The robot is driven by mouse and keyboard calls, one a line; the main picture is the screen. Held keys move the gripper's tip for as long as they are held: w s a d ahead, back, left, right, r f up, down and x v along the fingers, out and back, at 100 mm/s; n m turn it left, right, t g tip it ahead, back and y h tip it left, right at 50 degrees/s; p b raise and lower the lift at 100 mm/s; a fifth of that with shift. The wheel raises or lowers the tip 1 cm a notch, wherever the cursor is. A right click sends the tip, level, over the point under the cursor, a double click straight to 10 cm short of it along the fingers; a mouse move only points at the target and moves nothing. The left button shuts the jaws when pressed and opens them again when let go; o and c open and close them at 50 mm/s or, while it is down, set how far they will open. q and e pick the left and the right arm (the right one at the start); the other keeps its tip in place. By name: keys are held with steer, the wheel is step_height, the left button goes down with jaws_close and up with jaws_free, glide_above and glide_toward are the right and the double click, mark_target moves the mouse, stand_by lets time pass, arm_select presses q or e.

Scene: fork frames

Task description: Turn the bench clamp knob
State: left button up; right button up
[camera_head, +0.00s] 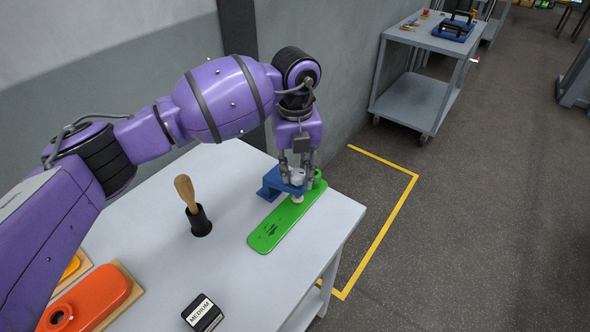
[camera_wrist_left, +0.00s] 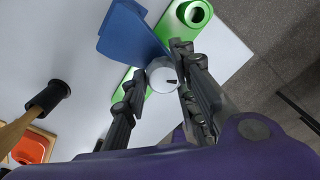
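The blue bench clamp (camera_head: 268,190) stands on the grey bench near its far right end, and it also shows in the left wrist view (camera_wrist_left: 130,38). A long green part (camera_head: 270,232) lies under its pale foot. The clamp knob (camera_wrist_left: 161,75) is round and white with a dark mark pointing right and slightly down in the left wrist view. My left gripper (camera_head: 297,182) points down over the clamp, one finger on each side of the knob. In the left wrist view both fingers (camera_wrist_left: 160,80) appear to touch its sides. My right gripper is out of view.
An orange part (camera_head: 95,298) on a wooden board and a box labelled MEDIUM (camera_head: 203,313) are nearer. A grey cart (camera_head: 418,98) stands beyond yellow floor tape.

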arm_select(q)
steer(key=shift+a, duration=0.15)
jaws_close()
steer(key=shift+a, duration=0.1)
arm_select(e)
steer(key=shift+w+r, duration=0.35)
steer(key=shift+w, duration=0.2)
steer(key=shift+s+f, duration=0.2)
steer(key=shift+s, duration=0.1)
arm_select(q)
steer(key=shift+m, duration=0.5)
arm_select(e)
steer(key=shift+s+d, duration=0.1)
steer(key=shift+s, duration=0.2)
